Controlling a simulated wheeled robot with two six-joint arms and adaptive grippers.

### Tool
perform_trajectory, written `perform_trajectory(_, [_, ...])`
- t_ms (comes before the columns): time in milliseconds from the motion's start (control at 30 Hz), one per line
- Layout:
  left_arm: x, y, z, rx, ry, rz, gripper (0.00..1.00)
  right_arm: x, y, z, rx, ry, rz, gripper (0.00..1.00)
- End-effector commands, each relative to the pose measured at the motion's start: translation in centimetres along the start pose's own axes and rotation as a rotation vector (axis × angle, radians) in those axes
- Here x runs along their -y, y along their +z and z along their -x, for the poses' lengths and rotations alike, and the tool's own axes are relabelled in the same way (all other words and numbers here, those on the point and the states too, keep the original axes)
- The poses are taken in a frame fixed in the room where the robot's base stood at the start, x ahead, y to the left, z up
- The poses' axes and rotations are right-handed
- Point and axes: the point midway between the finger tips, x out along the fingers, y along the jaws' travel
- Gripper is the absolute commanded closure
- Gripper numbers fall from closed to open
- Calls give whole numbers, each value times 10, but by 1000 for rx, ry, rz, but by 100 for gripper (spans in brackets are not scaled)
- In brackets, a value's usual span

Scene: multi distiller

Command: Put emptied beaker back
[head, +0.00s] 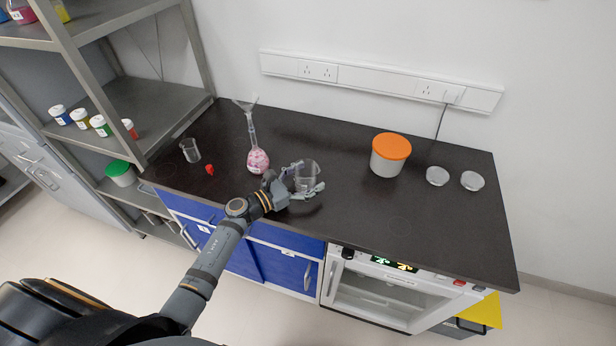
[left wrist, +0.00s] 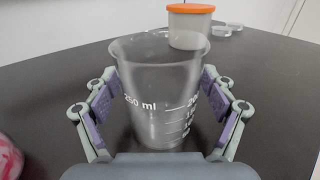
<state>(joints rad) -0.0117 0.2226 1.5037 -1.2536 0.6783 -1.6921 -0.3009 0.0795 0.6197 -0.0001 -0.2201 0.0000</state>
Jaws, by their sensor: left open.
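A clear 250 ml beaker (head: 307,176) stands upright on the dark bench, and it looks empty. It also fills the middle of the left wrist view (left wrist: 160,95). My left gripper (head: 305,183) is open, with one finger on each side of the beaker. In the left wrist view my left gripper (left wrist: 160,112) has its pads close beside the beaker's walls; I cannot tell if they touch. My right gripper is not in view.
A flask of pink contents (head: 258,160) with a funnel stands left of the gripper. Further left are a smaller beaker (head: 190,150) and a red piece (head: 209,170). An orange-lidded tub (head: 389,157) and two clear dishes (head: 437,176) stand right. Bench between is clear.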

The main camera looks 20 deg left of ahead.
Motion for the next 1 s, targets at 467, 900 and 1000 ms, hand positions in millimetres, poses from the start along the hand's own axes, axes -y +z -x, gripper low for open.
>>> perform_trajectory(467, [1, -4, 68, -8, -5, -5, 16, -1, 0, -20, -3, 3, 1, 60])
perform_trajectory(900, [0, 3, 120, -1, 0, 0, 16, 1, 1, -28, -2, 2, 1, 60])
perform_trajectory(1000, [0, 3, 120, 0, 0, 1, 16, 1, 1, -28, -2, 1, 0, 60])
